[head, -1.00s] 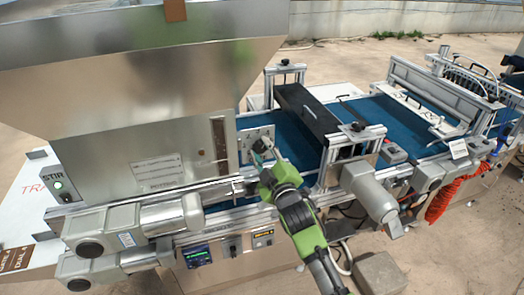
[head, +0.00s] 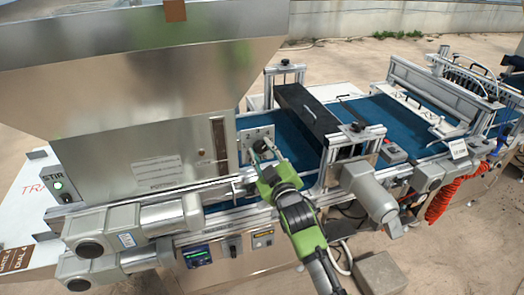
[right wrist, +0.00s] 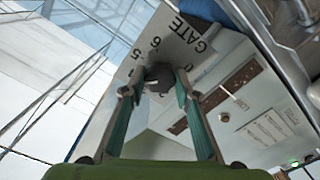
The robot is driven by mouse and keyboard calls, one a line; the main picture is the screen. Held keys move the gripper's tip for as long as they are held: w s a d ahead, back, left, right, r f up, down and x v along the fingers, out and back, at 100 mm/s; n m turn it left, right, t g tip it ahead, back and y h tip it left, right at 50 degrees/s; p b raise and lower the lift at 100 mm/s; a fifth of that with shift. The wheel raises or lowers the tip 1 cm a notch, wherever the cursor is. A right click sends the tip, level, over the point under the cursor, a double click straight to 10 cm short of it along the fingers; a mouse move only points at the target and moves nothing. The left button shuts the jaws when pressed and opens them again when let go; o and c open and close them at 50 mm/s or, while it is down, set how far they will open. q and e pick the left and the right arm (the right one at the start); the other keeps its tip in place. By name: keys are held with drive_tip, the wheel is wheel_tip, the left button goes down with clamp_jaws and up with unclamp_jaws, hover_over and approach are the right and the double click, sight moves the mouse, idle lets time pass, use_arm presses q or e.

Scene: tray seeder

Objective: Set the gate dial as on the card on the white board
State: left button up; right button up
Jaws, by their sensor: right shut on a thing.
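The gate dial is a dark round knob (right wrist: 160,77) on a pale metal plate (right wrist: 190,35) marked GATE with numbers around it. In the head view this plate (head: 247,137) is on the hopper's right side, above the blue belt. My right gripper (head: 262,150) reaches it from the front right. In the right wrist view its fingers (right wrist: 157,90) are shut on the knob from both sides. The knob's pointer setting is unclear. A brown card (head: 18,259) lies on the white board (head: 30,205) at the left; its small print seems to read GATE and DIAL 4. My left gripper is not in view.
The large metal hopper (head: 150,95) stands left of the dial. Grey motors (head: 130,225) and a metal rail run below it. A dark bar (head: 305,112) crosses the blue belt (head: 290,140) to the right. A control panel (head: 232,247) sits below the rail.

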drive_tip(key=o, duration=1.1)
drive_tip(key=shift+f, duration=0.15)
drive_tip(key=shift+s, duration=0.1)
drive_tip(key=v, duration=1.2)
